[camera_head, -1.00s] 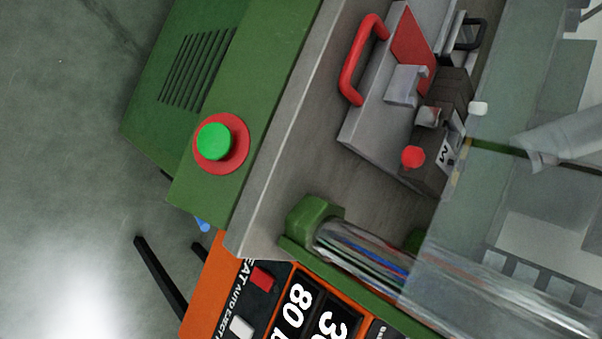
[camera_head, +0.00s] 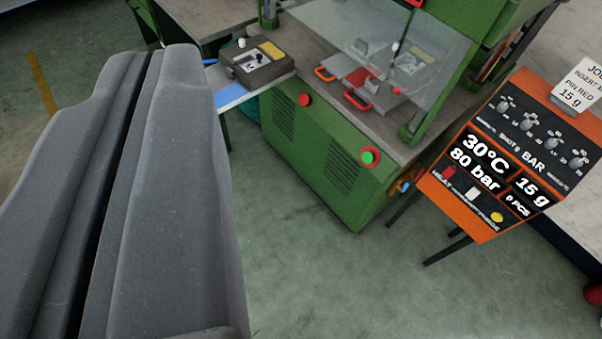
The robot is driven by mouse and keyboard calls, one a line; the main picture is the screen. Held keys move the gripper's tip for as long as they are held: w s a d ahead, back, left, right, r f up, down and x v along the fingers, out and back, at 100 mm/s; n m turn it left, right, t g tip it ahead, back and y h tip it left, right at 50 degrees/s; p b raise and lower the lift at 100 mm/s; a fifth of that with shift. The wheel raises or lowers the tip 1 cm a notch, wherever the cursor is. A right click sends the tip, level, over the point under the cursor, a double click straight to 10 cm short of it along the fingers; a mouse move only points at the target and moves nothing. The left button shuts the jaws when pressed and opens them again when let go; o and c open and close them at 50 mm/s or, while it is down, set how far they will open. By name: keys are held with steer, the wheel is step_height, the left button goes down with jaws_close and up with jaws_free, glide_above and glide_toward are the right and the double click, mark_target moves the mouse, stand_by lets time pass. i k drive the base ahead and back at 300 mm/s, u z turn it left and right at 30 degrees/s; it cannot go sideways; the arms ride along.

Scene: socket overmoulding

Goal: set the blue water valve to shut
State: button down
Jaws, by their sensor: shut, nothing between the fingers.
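My gripper (camera_head: 150,62) fills the left of the view, its two grey fingers shut together with nothing between them. A small blue part (camera_head: 405,187), which may be the blue water valve, shows at the lower right side of the green machine (camera_head: 330,165), beside the orange control box. It is far beyond my gripper and to its right. It is too small and partly hidden to tell its handle's position.
The orange control box (camera_head: 478,205) stands on black legs at right. The machine's front has a green button (camera_head: 369,156) and a red button (camera_head: 305,99). A clear guard (camera_head: 385,40) covers its bench. The green-grey floor (camera_head: 330,280) in front is open.

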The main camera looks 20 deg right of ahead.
mark_target(401, 189)
steer(key=k, duration=1.15)
steer(key=z, duration=0.4)
steer(key=i, duration=0.75)
steer(key=z, duration=0.65)
steer(key=i, duration=0.95)
steer(key=u, duration=0.1)
